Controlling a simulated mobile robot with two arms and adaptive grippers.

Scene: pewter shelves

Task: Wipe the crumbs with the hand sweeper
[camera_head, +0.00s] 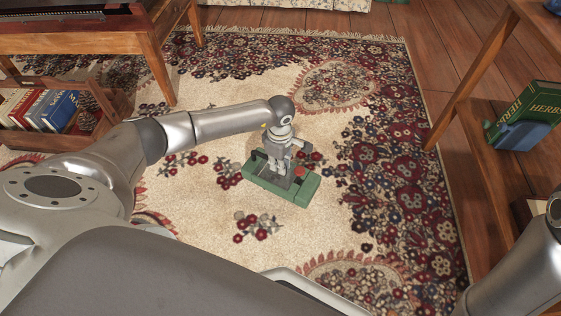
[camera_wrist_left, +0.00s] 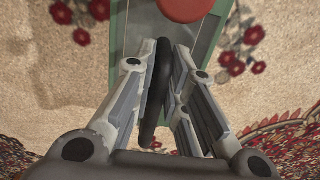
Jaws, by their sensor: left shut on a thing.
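The hand sweeper is a green, flat, box-like body (camera_head: 304,189) on the patterned rug, with a dark strip across its middle and a red knob on top. My left gripper (camera_head: 290,172) is over the sweeper's middle, pointing down. In the left wrist view, the fingers (camera_wrist_left: 165,98) are shut on the sweeper's dark handle (camera_wrist_left: 153,112), with the red knob (camera_wrist_left: 186,8) just beyond. The fingers hide part of the sweeper. I cannot make out crumbs on the rug. My right forearm shows at the lower right, but its gripper is not in view.
A wooden shelf (camera_head: 462,106) holding a green book (camera_head: 535,110) stands at the right.

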